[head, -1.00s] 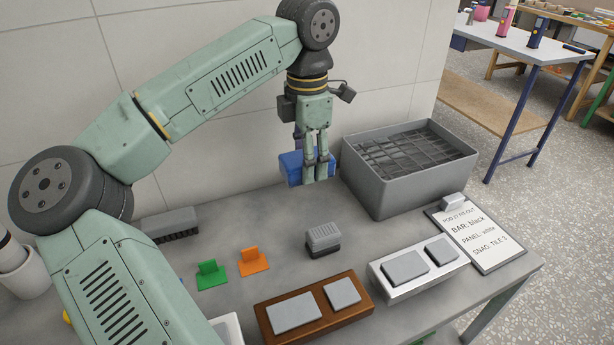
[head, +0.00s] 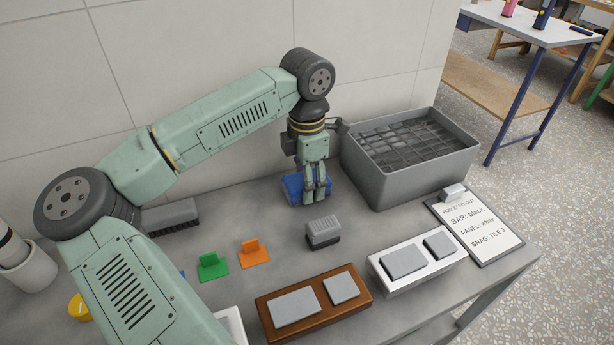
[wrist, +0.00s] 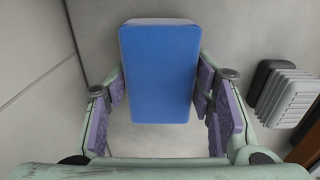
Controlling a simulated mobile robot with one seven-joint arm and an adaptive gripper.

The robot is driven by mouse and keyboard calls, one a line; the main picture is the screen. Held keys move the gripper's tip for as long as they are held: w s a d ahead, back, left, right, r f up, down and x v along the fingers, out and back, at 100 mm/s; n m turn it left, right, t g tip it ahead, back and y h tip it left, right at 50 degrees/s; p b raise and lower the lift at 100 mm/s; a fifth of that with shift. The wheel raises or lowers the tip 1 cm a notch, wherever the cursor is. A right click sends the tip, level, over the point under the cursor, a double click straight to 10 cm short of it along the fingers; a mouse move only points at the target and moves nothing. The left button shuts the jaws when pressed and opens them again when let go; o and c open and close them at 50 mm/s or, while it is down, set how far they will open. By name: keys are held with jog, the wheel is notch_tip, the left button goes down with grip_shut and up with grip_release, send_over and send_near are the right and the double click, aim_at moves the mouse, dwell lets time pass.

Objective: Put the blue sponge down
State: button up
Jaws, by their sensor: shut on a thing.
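The blue sponge (head: 293,187) is between the fingers of my gripper (head: 314,196), at the back of the grey bench top near the wall. In the wrist view the sponge (wrist: 159,72) is a blue block with its long side running away from me. The fingers of my gripper (wrist: 160,103) are shut on its two sides. In the head view the fingers hide part of the sponge. It is at or very close to the bench top; I cannot tell whether it touches.
A grey crate (head: 440,170) with a dark grid inside stands just to the right. A ribbed grey block (head: 323,232) sits in front. Orange (head: 253,252) and green (head: 212,266) tags, a brush (head: 170,216), switch panels (head: 313,305) and a clipboard (head: 474,228) are around.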

jog(key=shift+f, duration=0.15)
jog(key=o, duration=1)
jog(key=shift+r, duration=0.7)
notch_tip(320, 180, up, 11)
jog(key=shift+b, duration=1)
